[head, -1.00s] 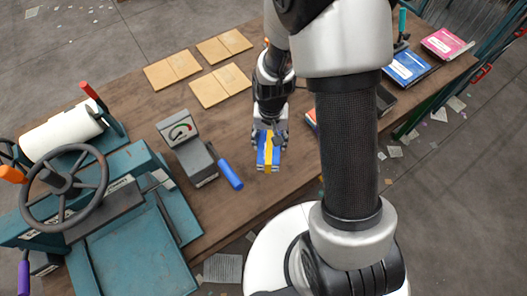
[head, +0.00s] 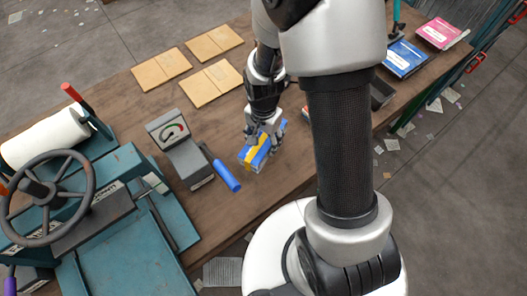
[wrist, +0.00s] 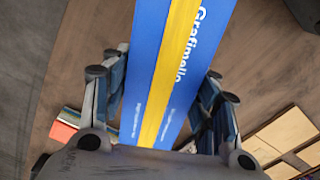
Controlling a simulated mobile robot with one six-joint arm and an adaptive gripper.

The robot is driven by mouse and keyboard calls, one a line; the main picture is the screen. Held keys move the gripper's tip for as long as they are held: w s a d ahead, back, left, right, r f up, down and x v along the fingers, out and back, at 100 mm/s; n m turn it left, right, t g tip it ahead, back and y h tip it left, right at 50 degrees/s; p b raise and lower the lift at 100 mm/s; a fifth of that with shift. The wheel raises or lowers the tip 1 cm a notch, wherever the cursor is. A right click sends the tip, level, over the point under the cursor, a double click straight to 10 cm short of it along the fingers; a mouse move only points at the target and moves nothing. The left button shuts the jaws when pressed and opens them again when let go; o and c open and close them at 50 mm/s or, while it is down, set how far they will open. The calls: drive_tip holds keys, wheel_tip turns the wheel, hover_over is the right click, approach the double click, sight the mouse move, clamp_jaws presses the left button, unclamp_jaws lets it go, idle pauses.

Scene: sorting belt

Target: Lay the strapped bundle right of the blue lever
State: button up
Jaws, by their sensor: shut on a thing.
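The strapped bundle (head: 256,153) is blue with a yellow band along it. My gripper (head: 265,132) is shut on it from above, and it lies slantwise just right of the blue lever (head: 227,176). Whether its underside touches the table cannot be told. In the wrist view the bundle (wrist: 150,85) runs between both fingers of my gripper (wrist: 160,110), with white lettering beside the yellow band. The blue lever joins a grey gauge box (head: 186,158) with a dial. A small gap shows between lever and bundle in the head view.
The wooden table (head: 225,222) is bare in front of the bundle. Tan boards (head: 210,83) lie behind the gauge box. A teal press with a dark wheel (head: 47,193) stands at the left. Blue (head: 405,59) and pink (head: 438,33) packs lie at the far right.

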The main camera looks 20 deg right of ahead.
drive_tip(key=shift+f+b, duration=0.85)
drive_tip(key=shift+f, duration=2.15)
drive_tip(key=shift+f, duration=0.15)
drive_tip(key=o, duration=1.5)
